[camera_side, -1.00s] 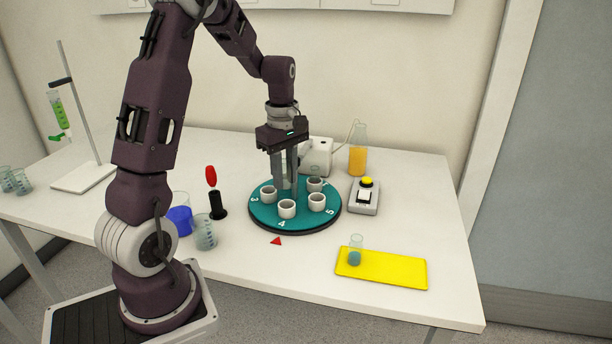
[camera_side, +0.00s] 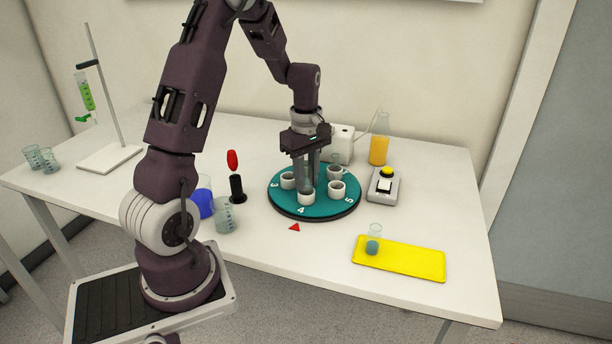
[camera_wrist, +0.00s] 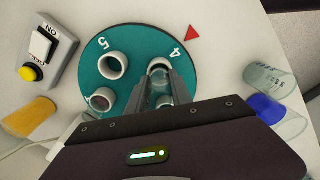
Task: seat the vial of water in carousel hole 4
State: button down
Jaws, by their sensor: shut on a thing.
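The teal carousel (camera_side: 283,203) carries several white cup-like holes. Hole 4 (camera_side: 306,198), beside the printed 4, is at the front near the red triangle; it also shows in the wrist view (camera_wrist: 159,64). My gripper (camera_side: 306,185) points down right over hole 4, shut on a clear vial, taken as the vial of water. In the wrist view, the fingers (camera_wrist: 166,84) reach to the rim of hole 4, with the clear vial (camera_wrist: 163,100) between them. The fingers hide much of the vial, so I cannot tell how far its lower end is inside the hole.
A yellow tray (camera_side: 420,263) with a vial of teal liquid (camera_side: 373,242) lies front right. A switch box (camera_side: 383,187) and orange flask (camera_side: 379,150) stand right of the carousel.

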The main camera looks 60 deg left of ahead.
jog(key=shift+f, duration=0.6)
jog(key=shift+r, duration=0.15)
jog(key=shift+r, duration=0.4)
jog(key=shift+f, duration=0.45)
dwell(0.6)
jog(key=shift+r, duration=0.45)
jog(key=shift+f, duration=0.45)
dwell(0.5)
jog(key=shift+r, duration=0.45)
jog(key=c, duration=1.1)
grip_release()
jog(key=shift+o, duration=0.2)
